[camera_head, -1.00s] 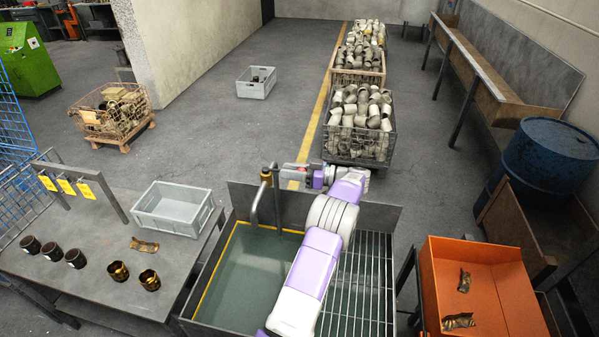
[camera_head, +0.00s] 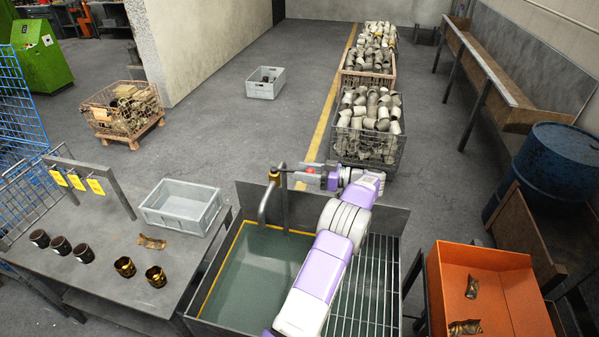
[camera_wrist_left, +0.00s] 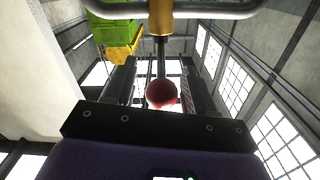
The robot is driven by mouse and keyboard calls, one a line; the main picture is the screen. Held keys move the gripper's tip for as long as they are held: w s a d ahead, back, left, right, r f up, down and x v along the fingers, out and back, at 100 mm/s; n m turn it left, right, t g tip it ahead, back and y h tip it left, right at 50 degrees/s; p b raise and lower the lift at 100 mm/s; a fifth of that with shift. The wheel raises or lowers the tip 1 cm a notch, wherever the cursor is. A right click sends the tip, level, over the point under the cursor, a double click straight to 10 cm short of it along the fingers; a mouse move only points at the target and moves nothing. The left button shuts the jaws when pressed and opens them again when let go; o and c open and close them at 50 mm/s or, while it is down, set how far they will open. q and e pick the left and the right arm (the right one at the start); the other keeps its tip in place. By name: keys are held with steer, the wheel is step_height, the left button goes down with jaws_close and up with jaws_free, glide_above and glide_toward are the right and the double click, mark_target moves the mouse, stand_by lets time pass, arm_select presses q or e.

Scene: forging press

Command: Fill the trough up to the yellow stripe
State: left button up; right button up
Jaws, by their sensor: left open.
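The metal trough (camera_head: 237,205) stands at the bottom centre of the head view. Its left part holds greenish water (camera_head: 254,275), with the yellow stripe (camera_head: 222,267) along the inner walls close to the water's edge; the exact level is hard to judge. A bent tap (camera_head: 264,207) with a brass fitting (camera_head: 275,178) rises at its back. No stream shows at the spout. My left gripper (camera_head: 300,175) is at the tap. In the left wrist view, a red ball knob (camera_wrist_left: 162,93) on a rod sits between its open fingers; contact cannot be told. My right gripper is out of view.
A grating (camera_head: 365,285) covers the trough's right part. A table (camera_head: 100,265) with a grey crate (camera_head: 180,207) and several dark cups stands left. An orange tray (camera_head: 490,270) stands right. Crates of pipe pieces (camera_head: 368,125) stand behind the tap.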

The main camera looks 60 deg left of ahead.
arm_select(q)
steer(key=v, duration=0.5)
steer(key=shift+w+d+b, duration=0.25)
steer(key=shift+b, duration=0.15)
